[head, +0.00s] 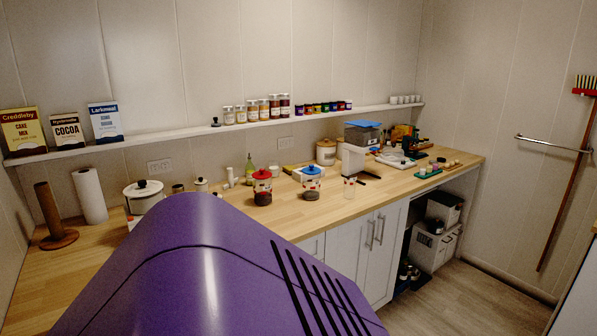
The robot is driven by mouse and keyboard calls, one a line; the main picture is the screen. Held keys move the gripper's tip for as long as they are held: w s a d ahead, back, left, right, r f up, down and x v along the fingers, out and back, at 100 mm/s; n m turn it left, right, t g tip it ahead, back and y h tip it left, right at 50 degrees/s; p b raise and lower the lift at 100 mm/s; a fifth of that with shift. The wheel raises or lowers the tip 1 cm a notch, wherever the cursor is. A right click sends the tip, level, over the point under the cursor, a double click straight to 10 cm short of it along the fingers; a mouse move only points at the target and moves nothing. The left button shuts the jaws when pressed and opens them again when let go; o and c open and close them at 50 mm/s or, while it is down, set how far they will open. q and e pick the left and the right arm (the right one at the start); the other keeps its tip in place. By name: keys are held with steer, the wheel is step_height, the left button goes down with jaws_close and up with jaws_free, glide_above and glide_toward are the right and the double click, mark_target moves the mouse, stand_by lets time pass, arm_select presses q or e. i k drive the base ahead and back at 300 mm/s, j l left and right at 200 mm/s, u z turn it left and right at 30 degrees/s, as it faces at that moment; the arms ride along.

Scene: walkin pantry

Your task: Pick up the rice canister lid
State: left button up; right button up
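No label reading rice can be made out, so I cannot tell which canister is the rice one. A clear jar with a red lid (262,174) and dark contents stands on the wooden counter. A similar clear jar with a blue lid (311,170) stands to its right. Both lids sit on their jars. A cream canister with a wooden lid (326,142) stands farther back near the wall. A white pot with a lid (143,188) stands at the left. Neither of my grippers is in view.
The wooden counter (400,187) runs along the wall above white cupboards (380,250). A paper towel roll (90,195) stands left. Jars and boxes line the shelf (180,133). Floor (470,300) is open at right.

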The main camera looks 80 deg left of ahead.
mark_target(312, 170)
steer(key=u, duration=2.55)
steer(key=i, duration=0.3)
steer(key=l+z, duration=0.05)
